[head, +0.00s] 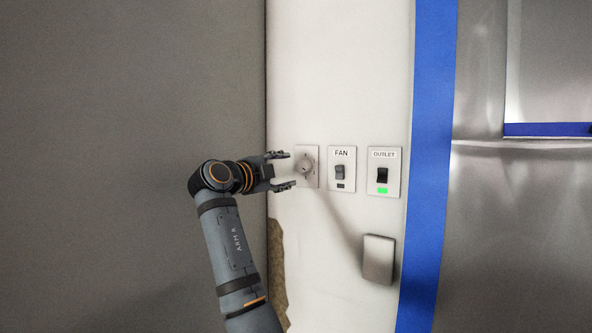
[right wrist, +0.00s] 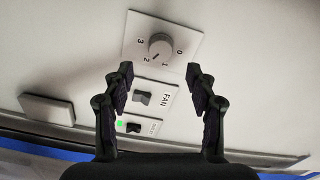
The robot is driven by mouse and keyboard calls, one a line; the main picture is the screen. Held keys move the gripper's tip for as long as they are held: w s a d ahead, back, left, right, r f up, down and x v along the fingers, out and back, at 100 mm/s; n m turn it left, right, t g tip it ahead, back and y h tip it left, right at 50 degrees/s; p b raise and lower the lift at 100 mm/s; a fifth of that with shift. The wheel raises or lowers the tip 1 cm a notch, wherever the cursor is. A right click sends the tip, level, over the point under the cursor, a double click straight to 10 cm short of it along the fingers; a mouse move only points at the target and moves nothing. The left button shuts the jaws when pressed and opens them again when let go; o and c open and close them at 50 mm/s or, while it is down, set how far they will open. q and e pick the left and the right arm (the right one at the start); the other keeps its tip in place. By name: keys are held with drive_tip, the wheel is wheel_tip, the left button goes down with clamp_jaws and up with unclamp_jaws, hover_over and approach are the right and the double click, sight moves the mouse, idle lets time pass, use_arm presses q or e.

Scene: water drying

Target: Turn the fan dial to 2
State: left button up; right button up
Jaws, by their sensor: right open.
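The fan dial (head: 305,166) is a round grey knob on a white plate on the wall, left of the FAN switch. In the right wrist view the dial (right wrist: 160,46) has the numbers 0, 1, 2 and 3 around it; I cannot tell for sure which number its pointer marks. My right gripper (head: 290,170) is open and empty, just left of the dial in the head view, with its fingers pointing at the plate. In the right wrist view its fingertips (right wrist: 159,72) are spread wide, with the dial beyond the gap between them. My left gripper is not in view.
The FAN rocker switch (head: 340,171) has a dark indicator. The OUTLET switch (head: 382,175) beside it has a lit green one. A grey box (head: 378,259) sticks out from the wall below. Blue tape (head: 432,160) runs down the wall on the right.

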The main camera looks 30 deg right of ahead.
drive_tip(key=v, duration=0.5)
idle(0.3)
